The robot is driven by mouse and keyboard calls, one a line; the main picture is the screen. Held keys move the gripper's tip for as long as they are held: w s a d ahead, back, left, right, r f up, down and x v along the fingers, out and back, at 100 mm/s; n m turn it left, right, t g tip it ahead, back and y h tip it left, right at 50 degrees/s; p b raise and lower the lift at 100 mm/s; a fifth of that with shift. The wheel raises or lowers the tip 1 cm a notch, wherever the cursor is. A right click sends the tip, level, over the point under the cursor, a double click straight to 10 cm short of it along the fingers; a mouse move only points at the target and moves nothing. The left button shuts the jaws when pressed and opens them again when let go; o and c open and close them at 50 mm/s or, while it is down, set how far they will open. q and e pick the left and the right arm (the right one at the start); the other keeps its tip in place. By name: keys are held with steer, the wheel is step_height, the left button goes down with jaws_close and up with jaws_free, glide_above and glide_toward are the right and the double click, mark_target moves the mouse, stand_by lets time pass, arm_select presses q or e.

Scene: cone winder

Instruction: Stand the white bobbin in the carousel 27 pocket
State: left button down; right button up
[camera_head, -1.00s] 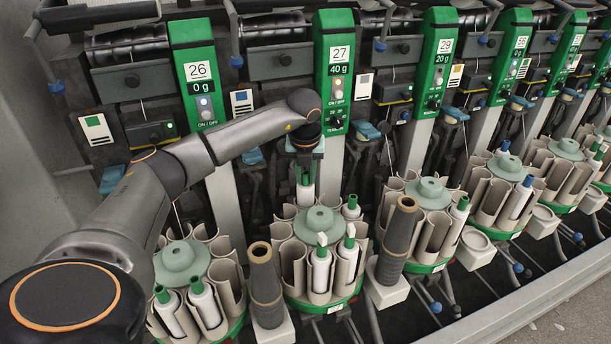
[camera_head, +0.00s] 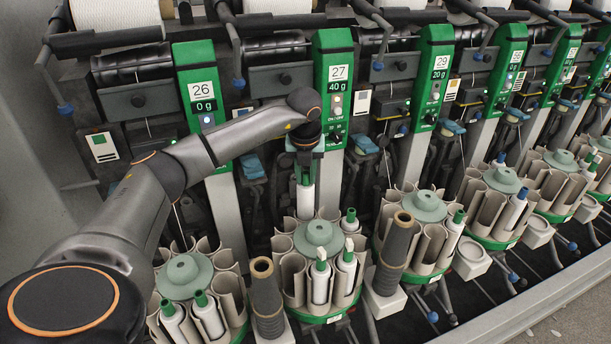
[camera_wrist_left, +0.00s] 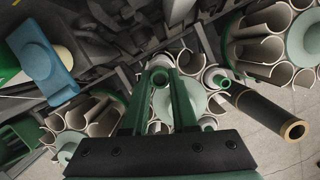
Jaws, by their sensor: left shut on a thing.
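My left gripper (camera_head: 305,160) is shut on the white bobbin (camera_head: 306,199), which has a green top and hangs upright. It is at the back of carousel 27 (camera_head: 320,238), a ring of beige pockets around a pale green hub. The bobbin's lower end is by the back pockets; I cannot tell whether it is inside one. In the left wrist view, the gripper fingers (camera_wrist_left: 160,110) flank the bobbin's green top (camera_wrist_left: 160,78), with the carousel 27 hub (camera_wrist_left: 186,98) just behind. Other green-topped white bobbins (camera_head: 320,282) stand in its front and right pockets. My right gripper is not in view.
The unit 27 panel (camera_head: 335,90) rises close behind the gripper. Dark cones stand left (camera_head: 266,290) and right (camera_head: 395,255) of carousel 27. The carousel under unit 26 (camera_head: 183,275) and the one under unit 29 (camera_head: 426,207) flank it closely.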

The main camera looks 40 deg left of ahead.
arm_select(q)
steer(key=shift+r, duration=0.15)
step_height(320, 180, up, 4)
steer(key=p, duration=0.3)
steer(key=shift+r+p, duration=0.15)
steer(key=shift+p, duration=0.15)
steer(key=shift+r, duration=0.1)
steer(key=shift+r+p, duration=0.55)
steer(key=shift+r, duration=1.55)
